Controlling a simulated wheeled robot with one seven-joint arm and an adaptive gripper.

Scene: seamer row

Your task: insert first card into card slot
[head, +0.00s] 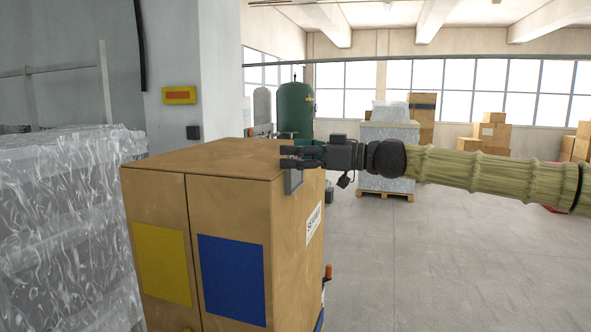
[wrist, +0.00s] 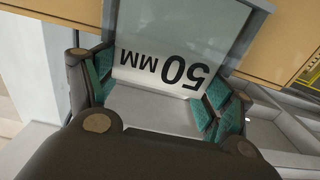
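A pale card (wrist: 155,75) marked "50 MM" fills the space between my fingers in the wrist view; its print is upside down there. My gripper (wrist: 158,88) has its green pads against the card's two side edges. A grey holder (wrist: 190,22) on the tan cabinet lies just beyond the card and in line with it. I cannot tell how far the card is inside it. In the head view my gripper (head: 292,157) is at the cabinet's upper right edge, with the grey holder (head: 294,181) just below the fingers. The card cannot be made out there.
The tan cabinet (head: 228,198) bears a yellow panel (head: 161,262) and a blue panel (head: 231,279). A wrapped stack (head: 70,230) stands close on its left. A green tank (head: 295,108) and a wrapped pallet (head: 388,150) stand behind.

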